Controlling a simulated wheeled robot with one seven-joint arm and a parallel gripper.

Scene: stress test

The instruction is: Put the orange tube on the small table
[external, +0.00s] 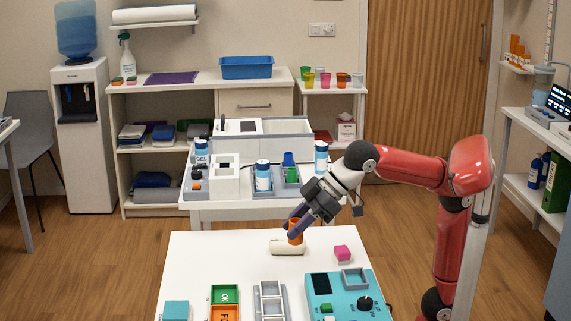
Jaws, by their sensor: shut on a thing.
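The orange tube (295,236) is upright at the far part of the white table in front (215,262). My gripper (297,227) reaches down from the right and is shut on the tube, with its dark purple fingers partly covering it. A cream, rounded block (279,248) lies right by the tube's lower end. I cannot tell whether the tube rests on the block, stands behind it or hangs just above. A small white side table (332,91) with coloured cups stands at the back.
A teal device with a knob (340,298), a grey rack (270,298) and green and orange trays (224,296) fill the near side. A bench with blue-labelled bottles (263,177) stands behind. The table's left part is clear.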

